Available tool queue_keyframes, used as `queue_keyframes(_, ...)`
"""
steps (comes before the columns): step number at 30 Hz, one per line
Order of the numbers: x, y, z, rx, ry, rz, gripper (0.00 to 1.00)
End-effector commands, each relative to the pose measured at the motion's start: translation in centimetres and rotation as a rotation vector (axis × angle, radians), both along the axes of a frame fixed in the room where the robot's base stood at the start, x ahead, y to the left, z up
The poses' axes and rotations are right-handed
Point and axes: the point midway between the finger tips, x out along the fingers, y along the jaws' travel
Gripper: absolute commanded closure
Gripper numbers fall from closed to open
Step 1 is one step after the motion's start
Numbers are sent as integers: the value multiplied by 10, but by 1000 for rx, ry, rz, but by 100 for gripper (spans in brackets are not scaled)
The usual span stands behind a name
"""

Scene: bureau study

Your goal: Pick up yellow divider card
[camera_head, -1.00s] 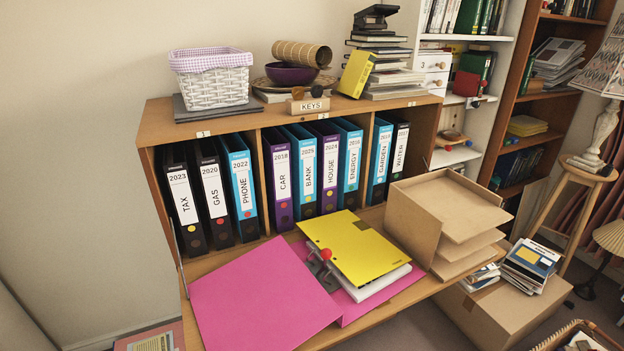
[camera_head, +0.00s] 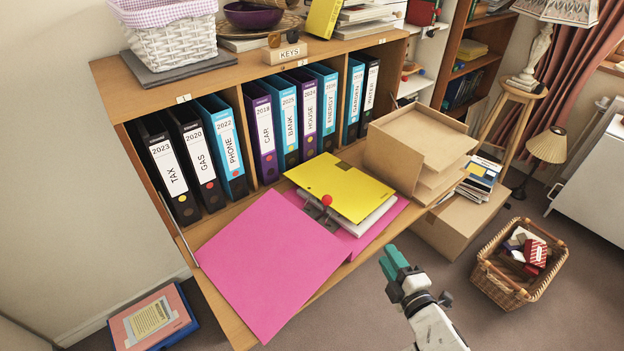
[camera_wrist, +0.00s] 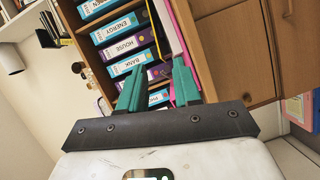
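The yellow divider card (camera_head: 345,186) lies on top of the white paper stack (camera_head: 376,216) in the open pink binder (camera_head: 262,262) on the desk flap. A red knob (camera_head: 326,199) of the binder's metal mechanism stands at the card's front edge. The card also shows as a thin yellow strip, nearly edge-on, in the wrist view (camera_wrist: 155,31). My gripper (camera_head: 392,260) is in front of the flap, to the lower right of the card and apart from it. In the wrist view its two teal fingers (camera_wrist: 158,84) are spread with nothing between them.
Upright binders (camera_head: 268,130) fill the shelf behind the flap. A cardboard organiser (camera_head: 400,158) stands right of the card, close to it. A wicker basket (camera_head: 492,285) is on the floor at right. Open floor lies in front of the flap.

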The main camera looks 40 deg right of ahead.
Motion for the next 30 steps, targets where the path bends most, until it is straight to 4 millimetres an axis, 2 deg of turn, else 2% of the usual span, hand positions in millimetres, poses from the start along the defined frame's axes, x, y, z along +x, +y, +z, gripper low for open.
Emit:
queue_keyframes(6, 5, 6, 7, -84, -36, 60, 67)
queue_keyframes(15, 46, -5, 5, -85, -39, 61, 67)
queue_keyframes(23, 63, -10, 2, -84, -37, 60, 67)
queue_keyframes(30, 95, -20, -3, -83, -38, 61, 67)
